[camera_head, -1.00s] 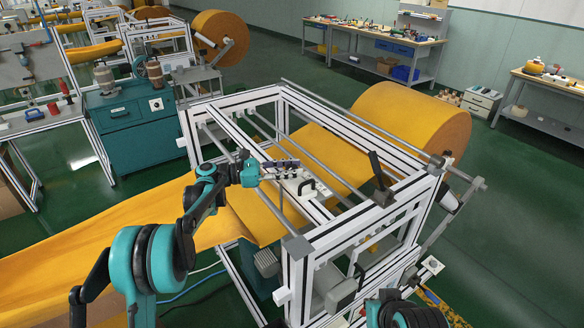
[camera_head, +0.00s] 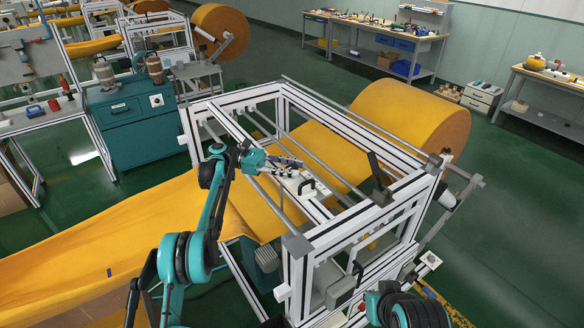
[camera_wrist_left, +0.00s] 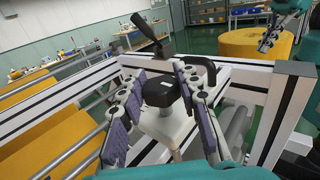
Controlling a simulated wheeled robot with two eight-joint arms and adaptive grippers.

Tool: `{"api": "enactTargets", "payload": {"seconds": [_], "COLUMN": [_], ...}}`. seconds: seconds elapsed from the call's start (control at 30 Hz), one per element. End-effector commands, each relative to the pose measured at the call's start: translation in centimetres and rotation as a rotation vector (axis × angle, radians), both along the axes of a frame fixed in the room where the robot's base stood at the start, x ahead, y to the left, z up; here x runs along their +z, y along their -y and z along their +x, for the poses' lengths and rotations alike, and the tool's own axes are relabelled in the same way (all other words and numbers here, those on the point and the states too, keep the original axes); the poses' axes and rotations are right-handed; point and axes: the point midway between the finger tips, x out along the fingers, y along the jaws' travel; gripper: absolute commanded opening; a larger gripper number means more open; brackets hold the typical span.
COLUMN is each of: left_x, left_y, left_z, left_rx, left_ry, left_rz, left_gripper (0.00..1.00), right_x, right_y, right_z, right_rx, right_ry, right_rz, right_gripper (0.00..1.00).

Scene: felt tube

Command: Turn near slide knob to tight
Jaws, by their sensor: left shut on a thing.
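My left gripper (camera_head: 286,162) is over the white slide plate on the near part of the frame. In the left wrist view its purple-padded fingers (camera_wrist_left: 160,105) are closed on both sides of a black knob (camera_wrist_left: 158,91), taken as the near slide knob. In the head view the fingers hide the knob. A black handle (camera_head: 308,187) stands on the slide plate beside the fingers. The right gripper (camera_wrist_left: 268,40) seems to show at the upper right of the wrist view, too small to tell its jaws. In the head view only my right arm shows, at the bottom.
The white and black machine frame (camera_head: 330,236) surrounds the plate, with steel bars across it. A black lever (camera_head: 379,178) rises from the frame at right. A yellow felt roll (camera_head: 405,118) lies behind.

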Motion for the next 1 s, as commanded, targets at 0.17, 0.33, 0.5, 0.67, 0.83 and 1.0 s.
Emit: {"api": "enactTargets", "payload": {"seconds": [0.17,0.33,0.5,0.67,0.83,1.0], "left_x": [0.0,0.0,0.0,0.1,1.8,5.3], "left_y": [0.0,0.1,0.0,0.0,0.0,0.0], "left_z": [0.0,0.0,0.0,0.0,0.0,0.0], "left_rx": [-0.001,-0.001,0.0,0.0,0.0,0.0], "left_ry": [0.0,0.0,0.0,0.0,0.0,0.0], "left_rz": [0.001,0.001,0.0,0.0,0.0,0.0], "left_gripper": [0.03,0.48,0.55,0.55,0.55,0.55], "right_x": [0.0,0.0,0.0,0.0,0.0,0.0], "right_y": [0.0,0.0,0.0,0.0,0.0,0.0], "right_z": [0.0,0.0,0.0,0.0,0.0,0.0], "right_rx": [0.0,0.0,0.0,0.0,0.0,0.0], "right_ry": [0.0,0.0,0.0,0.0,0.0,0.0], "right_rz": [0.0,0.0,0.0,0.0,0.0,0.0], "right_gripper": [0.0,0.0,0.0,0.0,0.0,0.0]}}
